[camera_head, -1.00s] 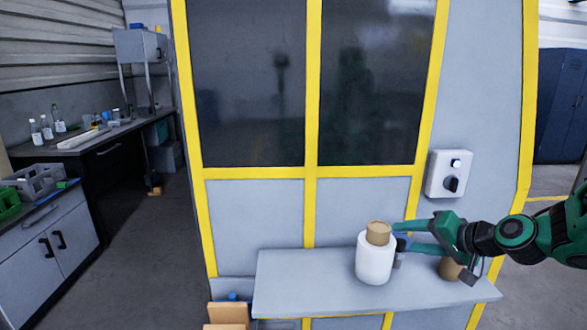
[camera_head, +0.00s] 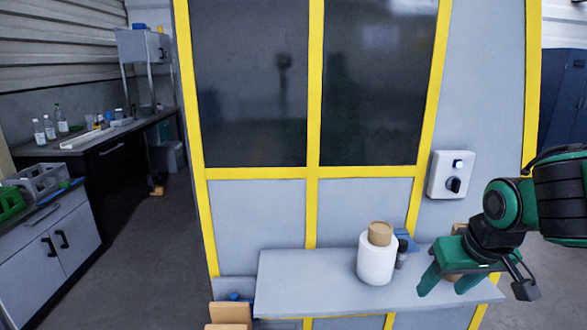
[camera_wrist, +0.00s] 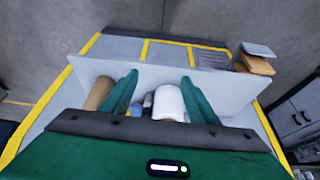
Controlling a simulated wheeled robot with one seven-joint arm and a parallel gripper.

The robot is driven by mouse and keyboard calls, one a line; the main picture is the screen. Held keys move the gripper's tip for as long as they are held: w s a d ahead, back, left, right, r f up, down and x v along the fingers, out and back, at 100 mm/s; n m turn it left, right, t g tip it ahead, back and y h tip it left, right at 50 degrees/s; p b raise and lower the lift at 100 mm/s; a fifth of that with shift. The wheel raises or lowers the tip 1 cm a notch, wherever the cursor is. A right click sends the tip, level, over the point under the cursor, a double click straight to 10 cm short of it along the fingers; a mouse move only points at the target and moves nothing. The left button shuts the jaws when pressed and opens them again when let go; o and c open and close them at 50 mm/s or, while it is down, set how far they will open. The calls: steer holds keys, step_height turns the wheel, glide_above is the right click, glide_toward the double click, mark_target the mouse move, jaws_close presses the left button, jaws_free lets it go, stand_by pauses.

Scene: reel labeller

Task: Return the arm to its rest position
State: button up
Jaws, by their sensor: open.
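My gripper (camera_head: 447,284) is green and hangs over the right part of the grey shelf (camera_head: 310,285), fingers pointing down and apart, with nothing held. In the wrist view its two green fingers (camera_wrist: 158,90) stand wide apart. A white roll (camera_head: 376,262) with a brown core (camera_head: 380,233) stands upright on the shelf, left of my gripper and clear of it. In the wrist view the white roll (camera_wrist: 169,104) appears between the fingers but farther off. A brown roll (camera_head: 460,240) stands behind my gripper, partly hidden; it also shows in the wrist view (camera_wrist: 98,93).
A small blue item (camera_head: 404,238) and a dark one (camera_head: 401,254) stand just right of the white roll. The machine's control box (camera_head: 452,175) is on the panel above my gripper. Cardboard boxes (camera_head: 230,313) lie below the shelf's left end. The shelf's left part is bare.

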steer(key=s+d+f+m+g, duration=0.1)
steer(key=s+d+m+g, duration=0.1)
steer(key=s+d, duration=0.3)
steer(key=s+d+f+m+g, duration=0.1)
steer(key=s+d+m, duration=0.3)
steer(key=s, duration=0.7)
steer(key=shift+s+d+g, duration=0.25)
steer(key=shift+d+g, duration=0.45)
steer(key=shift+d, duration=0.35)
